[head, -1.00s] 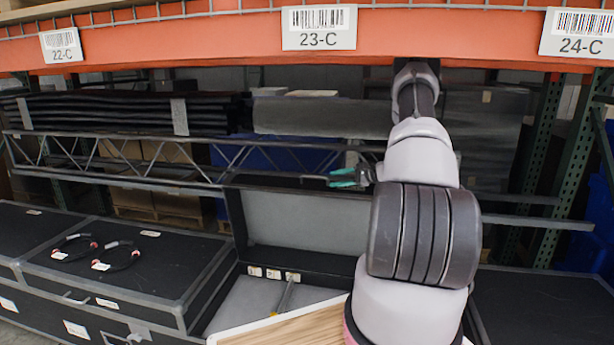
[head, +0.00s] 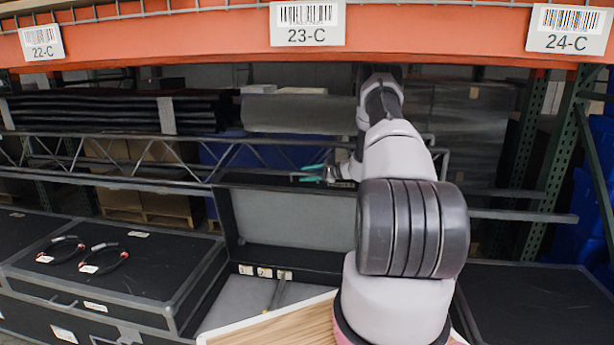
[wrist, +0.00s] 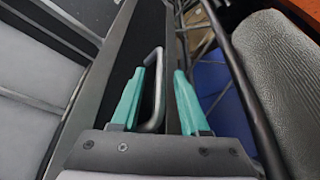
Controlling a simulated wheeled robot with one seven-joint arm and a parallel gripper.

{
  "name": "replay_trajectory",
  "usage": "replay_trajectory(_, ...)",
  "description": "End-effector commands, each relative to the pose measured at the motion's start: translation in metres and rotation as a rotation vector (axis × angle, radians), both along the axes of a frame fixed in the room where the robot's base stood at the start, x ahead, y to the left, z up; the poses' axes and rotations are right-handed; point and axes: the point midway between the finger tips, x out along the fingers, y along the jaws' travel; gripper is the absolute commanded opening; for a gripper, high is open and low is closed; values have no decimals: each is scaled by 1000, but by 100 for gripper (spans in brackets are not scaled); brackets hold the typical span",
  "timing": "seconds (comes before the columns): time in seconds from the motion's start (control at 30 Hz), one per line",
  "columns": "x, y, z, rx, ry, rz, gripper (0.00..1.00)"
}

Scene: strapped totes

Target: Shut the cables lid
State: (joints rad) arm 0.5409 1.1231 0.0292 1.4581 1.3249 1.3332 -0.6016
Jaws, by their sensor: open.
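An open black case has its grey-lined lid (head: 290,215) standing up at the back, tilted open, in the head view. Its grey-lined inside (head: 235,300) shows below, partly hidden by a wood-topped surface and my arm. My gripper (head: 312,173) is open at the lid's upper edge. In the wrist view its teal fingers (wrist: 160,100) stand on either side of the lid's black edge face (wrist: 125,60), with a metal handle (wrist: 152,85) between them. I cannot tell whether the fingers touch the lid.
A closed black case (head: 120,265) at the left bears two looped cables (head: 105,257). Another dark case top (head: 530,300) lies at the right. A lattice truss (head: 110,165) and a grey roll (head: 300,112) are behind the lid. An orange shelf beam (head: 180,38) crosses above.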

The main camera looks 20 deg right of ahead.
Motion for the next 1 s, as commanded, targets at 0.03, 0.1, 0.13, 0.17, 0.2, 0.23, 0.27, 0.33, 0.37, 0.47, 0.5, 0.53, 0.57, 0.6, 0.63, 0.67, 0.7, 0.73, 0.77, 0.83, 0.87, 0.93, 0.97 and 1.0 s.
replay_trajectory(0.03,0,0,0,0,0,0,45)
replay_trajectory(0.1,0,0,0,0,0,0,45)
replay_trajectory(0.13,0,0,0,0,0,0,45)
replay_trajectory(0.17,0,0,0,0,0,0,45)
replay_trajectory(0.2,0,0,0,0,0,0,37)
replay_trajectory(0.23,0,0,0,0,0,0,26)
replay_trajectory(0.27,0,0,0,0,0,0,14)
replay_trajectory(0.33,0,0,0,0,0,0,0)
replay_trajectory(0.37,0,0,0,0,0,0,0)
replay_trajectory(0.47,0,0,0,0,0,0,0)
replay_trajectory(0.5,0,0,0,0,1,1,0)
replay_trajectory(0.53,0,0,0,-1,0,1,0)
replay_trajectory(0.57,0,0,0,-1,0,1,0)
replay_trajectory(0.6,0,0,0,-1,0,1,0)
replay_trajectory(0.63,0,0,0,-1,0,1,0)
replay_trajectory(0.67,0,0,0,0,1,1,0)
replay_trajectory(0.7,0,0,0,-1,0,1,0)
replay_trajectory(0.73,0,0,0,-1,0,1,0)
replay_trajectory(0.77,0,0,0,-1,0,1,0)
replay_trajectory(0.83,0,0,0,0,1,1,0)
replay_trajectory(0.87,0,0,0,-1,0,1,0)
replay_trajectory(0.93,0,0,0,-1,0,1,0)
replay_trajectory(0.97,0,0,0,0,1,1,0)
replay_trajectory(1.0,0,0,0,0,1,1,0)
